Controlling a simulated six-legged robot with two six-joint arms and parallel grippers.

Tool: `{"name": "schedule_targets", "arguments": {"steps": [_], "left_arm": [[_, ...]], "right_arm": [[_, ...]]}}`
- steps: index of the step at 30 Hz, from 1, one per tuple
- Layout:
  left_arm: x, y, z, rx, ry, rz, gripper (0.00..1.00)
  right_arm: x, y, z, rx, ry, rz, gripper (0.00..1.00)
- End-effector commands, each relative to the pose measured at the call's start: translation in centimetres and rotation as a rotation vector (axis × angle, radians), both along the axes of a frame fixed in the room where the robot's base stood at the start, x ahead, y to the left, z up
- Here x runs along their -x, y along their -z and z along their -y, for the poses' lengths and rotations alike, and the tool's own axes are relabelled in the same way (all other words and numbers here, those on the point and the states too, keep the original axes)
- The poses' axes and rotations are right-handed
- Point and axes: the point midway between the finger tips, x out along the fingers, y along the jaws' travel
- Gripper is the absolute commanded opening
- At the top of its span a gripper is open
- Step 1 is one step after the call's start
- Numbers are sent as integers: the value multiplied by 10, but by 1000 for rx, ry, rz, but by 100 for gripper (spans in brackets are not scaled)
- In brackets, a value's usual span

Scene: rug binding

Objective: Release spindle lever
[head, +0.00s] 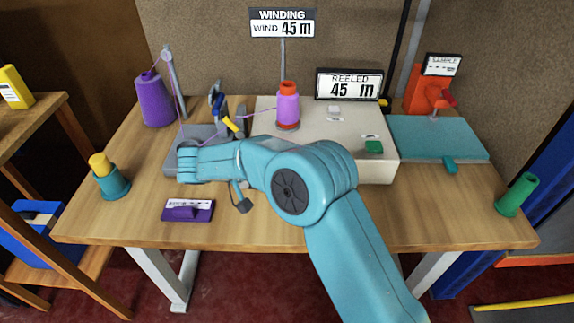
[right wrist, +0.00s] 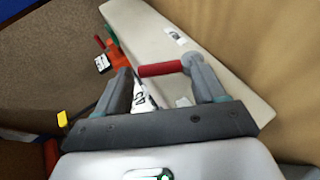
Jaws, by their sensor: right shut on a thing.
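A red lever handle (right wrist: 160,69) shows in the right wrist view, with a rounded grey piece at its right end. My right gripper (right wrist: 158,66) has a finger at either end of the handle and is shut on it. In the head view my right arm crosses the table and hides both the lever and the gripper's fingers. A pink-purple spool (head: 288,108) with an orange-red top stands upright on the cream winding box (head: 330,150). A purple thread runs to the spool from the left. My left gripper is not in view.
A purple cone (head: 155,100) stands at the back left, near a grey base (head: 176,160). A teal cup (head: 112,183), a purple block (head: 175,211) and a green spool (head: 518,195) are near the front. An orange stand (head: 422,98) is beyond the teal mat (head: 425,138).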

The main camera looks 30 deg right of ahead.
Motion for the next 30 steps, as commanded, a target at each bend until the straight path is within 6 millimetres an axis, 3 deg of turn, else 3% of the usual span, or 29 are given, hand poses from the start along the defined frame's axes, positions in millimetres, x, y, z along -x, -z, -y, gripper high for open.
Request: {"name": "schedule_targets", "arguments": {"steps": [12,30], "left_arm": [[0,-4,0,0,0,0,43],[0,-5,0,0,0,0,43]], "right_arm": [[-7,3,-9,221,-2,-132,39],[-8,3,-11,281,-2,-169,39]]}}
